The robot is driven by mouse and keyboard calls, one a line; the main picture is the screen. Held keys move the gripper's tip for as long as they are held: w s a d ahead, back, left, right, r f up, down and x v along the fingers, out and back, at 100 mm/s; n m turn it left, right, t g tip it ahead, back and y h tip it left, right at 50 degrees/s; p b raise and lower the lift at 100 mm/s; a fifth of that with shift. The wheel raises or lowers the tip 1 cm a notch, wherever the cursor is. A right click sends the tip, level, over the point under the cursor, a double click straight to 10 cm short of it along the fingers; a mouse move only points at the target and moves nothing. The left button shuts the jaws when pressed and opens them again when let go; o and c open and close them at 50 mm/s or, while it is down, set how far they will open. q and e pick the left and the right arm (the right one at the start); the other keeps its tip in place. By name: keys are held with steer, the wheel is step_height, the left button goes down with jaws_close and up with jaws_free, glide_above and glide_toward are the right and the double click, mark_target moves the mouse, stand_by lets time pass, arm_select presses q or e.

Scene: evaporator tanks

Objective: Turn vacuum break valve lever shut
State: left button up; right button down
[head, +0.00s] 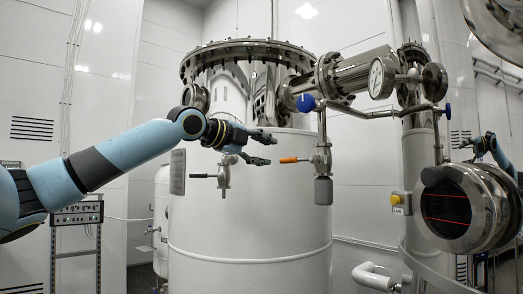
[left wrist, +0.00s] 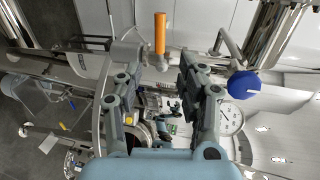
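My left gripper (head: 271,150) is open, its two dark fingers spread in front of the white tank. An orange-handled lever (head: 290,160) on a steel valve (head: 322,158) sticks out to the left, just right of the fingertips. In the left wrist view the orange handle (left wrist: 160,33) lies ahead of the gap between the open fingers (left wrist: 155,65), and nothing is between them. I cannot tell from the pictures whether this is the vacuum break valve. A second lever with a black grip (head: 204,176) points left on a valve below my gripper. No right gripper shows clearly.
A blue knob (head: 305,102) and a pressure gauge (head: 381,78) sit on pipework above right. The white tank (head: 250,225) stands close behind the levers. A round sight glass (head: 448,208) is at right. A small blue-and-black arm shape at the right edge may be a reflection.

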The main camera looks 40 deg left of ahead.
arm_select(q)
steer(key=shift+s+d+r, duration=0.1)
steer(key=shift+s+d, duration=0.1)
steer(key=shift+s, duration=0.3)
stand_by(0.3)
